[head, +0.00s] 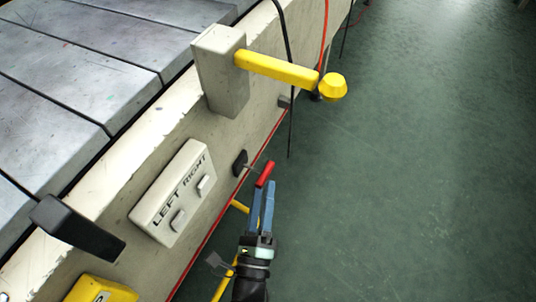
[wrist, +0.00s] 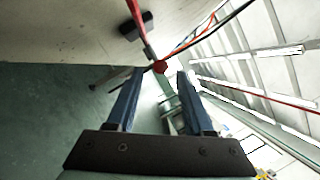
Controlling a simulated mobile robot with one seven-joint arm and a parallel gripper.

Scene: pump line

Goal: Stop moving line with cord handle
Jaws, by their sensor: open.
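The red cord handle (head: 265,174) sits beside the side wall of the line, near a small black block (head: 239,163). My gripper (head: 263,188) is open, with its blue fingertips just below the handle in the head view. In the wrist view the red handle (wrist: 160,66) lies between the tips of my gripper (wrist: 160,73), near their ends. I cannot tell whether a finger touches it. The line (head: 85,50) has grey metal slats and fills the left of the head view.
A red cord (head: 213,227) runs along the line's side. A LEFT/RIGHT switch box (head: 172,195), a grey box (head: 222,75) with a yellow lever (head: 277,68), and a black bracket (head: 75,228) stand on the frame. Green floor (head: 420,170) on the right is clear.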

